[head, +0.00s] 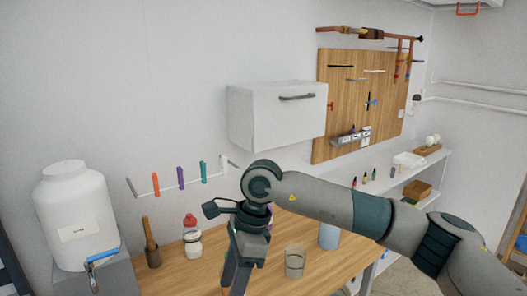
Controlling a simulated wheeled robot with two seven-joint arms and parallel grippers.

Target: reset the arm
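My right arm (325,202) comes in from the lower right and reaches left across the wooden table (185,270). My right gripper (235,283) hangs downward at its end, over the table. Its fingers are seen edge-on and run to the bottom edge of the view, so their gap and anything between them cannot be made out. My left gripper is not in view.
A bottle with a red cap (192,238), a brown wooden tool (151,243), a clear beaker (294,262) and a blue container (329,236) stand near my gripper. A white tank (77,215) stands left. A white cabinet (276,115) hangs above.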

